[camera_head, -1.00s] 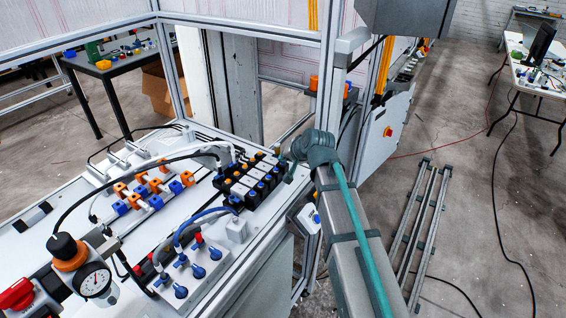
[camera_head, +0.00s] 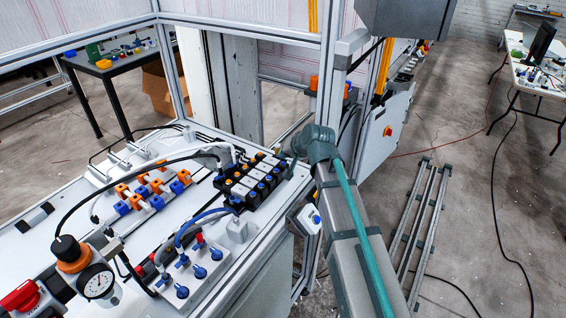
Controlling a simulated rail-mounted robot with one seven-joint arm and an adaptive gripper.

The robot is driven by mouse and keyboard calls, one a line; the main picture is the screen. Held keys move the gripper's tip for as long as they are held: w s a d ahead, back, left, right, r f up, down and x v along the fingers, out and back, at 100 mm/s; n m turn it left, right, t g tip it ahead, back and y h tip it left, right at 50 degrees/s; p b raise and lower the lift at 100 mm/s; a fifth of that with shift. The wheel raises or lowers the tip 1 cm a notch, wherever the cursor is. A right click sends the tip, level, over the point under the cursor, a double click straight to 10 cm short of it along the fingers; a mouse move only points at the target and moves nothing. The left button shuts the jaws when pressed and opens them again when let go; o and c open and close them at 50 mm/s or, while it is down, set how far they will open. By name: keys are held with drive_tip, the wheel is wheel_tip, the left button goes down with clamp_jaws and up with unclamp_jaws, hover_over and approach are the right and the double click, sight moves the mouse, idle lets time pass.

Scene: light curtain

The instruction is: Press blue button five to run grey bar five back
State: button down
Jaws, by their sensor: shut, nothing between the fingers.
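The black valve block (camera_head: 243,190) stands on the bench top, with a row of orange buttons and a row of small blue buttons (camera_head: 235,200). No numbers are legible, so I cannot tell which blue button is five. My gripper (camera_head: 291,168) is shut and empty, at the far right end of the valve block, beside the last blue buttons. My arm comes in from the lower right. Whether the tip touches a button is hidden.
An aluminium frame post (camera_head: 330,90) rises just behind my arm. A pressure gauge (camera_head: 97,284) and blue-capped fittings (camera_head: 199,272) stand at the bench front. Black and blue hoses arch over the bench. Rails (camera_head: 416,230) lie on the floor at right.

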sight(284, 163)
drive_tip(key=shift+r+p, duration=1.3)
drive_tip(key=shift+r, duration=1.1)
drive_tip(key=shift+f, duration=0.15)
